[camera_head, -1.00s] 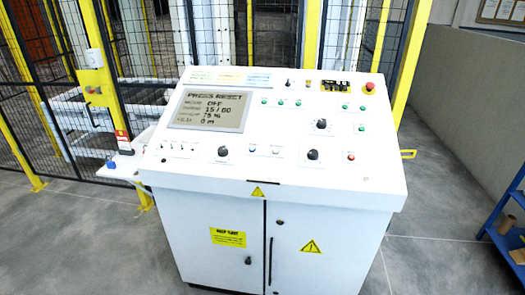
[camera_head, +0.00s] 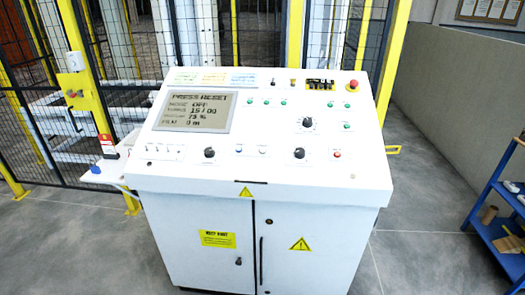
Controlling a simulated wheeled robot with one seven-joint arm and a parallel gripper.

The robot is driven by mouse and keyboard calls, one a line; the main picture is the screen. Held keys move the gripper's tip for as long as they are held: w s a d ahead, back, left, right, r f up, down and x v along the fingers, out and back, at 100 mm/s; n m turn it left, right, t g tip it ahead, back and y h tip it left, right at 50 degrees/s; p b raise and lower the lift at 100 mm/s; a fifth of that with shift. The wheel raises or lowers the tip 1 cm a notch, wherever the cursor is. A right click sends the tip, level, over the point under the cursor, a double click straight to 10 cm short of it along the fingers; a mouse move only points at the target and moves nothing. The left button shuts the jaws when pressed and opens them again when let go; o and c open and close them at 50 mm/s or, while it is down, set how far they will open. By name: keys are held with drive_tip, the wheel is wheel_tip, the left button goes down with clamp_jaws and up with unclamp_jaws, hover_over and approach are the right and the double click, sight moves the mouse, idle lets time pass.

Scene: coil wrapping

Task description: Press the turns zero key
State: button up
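The white control desk (camera_head: 180,172) stands in the middle of the view with a sloped panel. Its grey screen (camera_head: 196,112) reads PRESS RESET, a mode line OFF, a turns line 15 / 00, 75 % and 0 m. A blue button (camera_head: 238,148) and a pale button (camera_head: 262,149) sit below the screen. A red button (camera_head: 337,154) is at the lower right, with black knobs (camera_head: 299,153) nearby. Several green buttons (camera_head: 250,100) lie right of the screen. The key labels are too small to read, so I cannot tell which is turns zero. My gripper is not in view.
A red mushroom button (camera_head: 353,84) is at the panel's top right. Wire fencing with yellow posts (camera_head: 394,55) stands behind the desk. A blue shelf (camera_head: 500,215) is at the right edge. Grey floor (camera_head: 425,225) lies clear between shelf and desk.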

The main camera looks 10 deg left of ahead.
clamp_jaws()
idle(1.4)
